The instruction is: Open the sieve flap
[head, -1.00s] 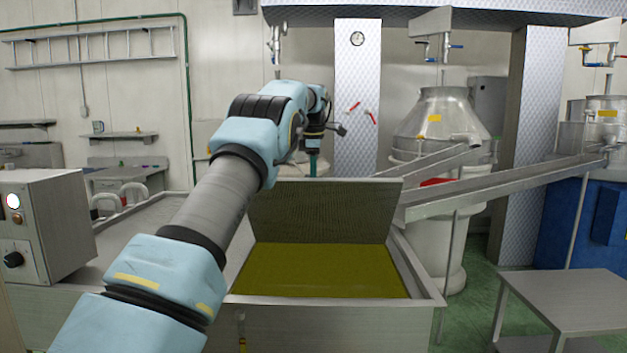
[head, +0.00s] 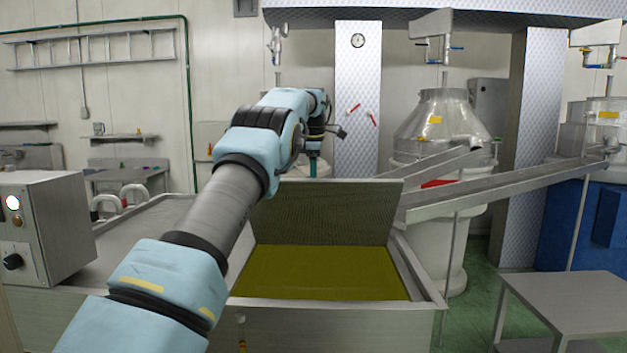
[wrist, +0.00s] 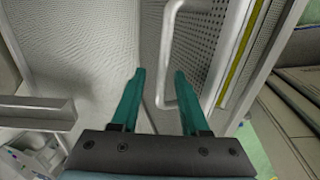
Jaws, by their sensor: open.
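The sieve flap (head: 325,212) is a dark perforated panel standing steeply raised, leaning back, at the rear of the steel tank (head: 427,285). Olive-green liquid (head: 318,273) shows below it. In the wrist view the flap's perforated face (wrist: 199,38) is seen steeply, with a pale bar handle (wrist: 169,45) on it. My gripper (wrist: 160,73) is open, with teal fingers. Part of the handle appears between the fingertips in the picture; I cannot tell whether they touch it. In the head view the gripper (head: 313,163) is small, above and behind the flap's upper edge.
A control box (head: 45,225) stands at the left. Sloping metal chutes (head: 500,190) run behind the tank on the right, near a conical vessel (head: 442,125). A low steel table (head: 575,305) is at the front right. Green floor shows between it and the tank.

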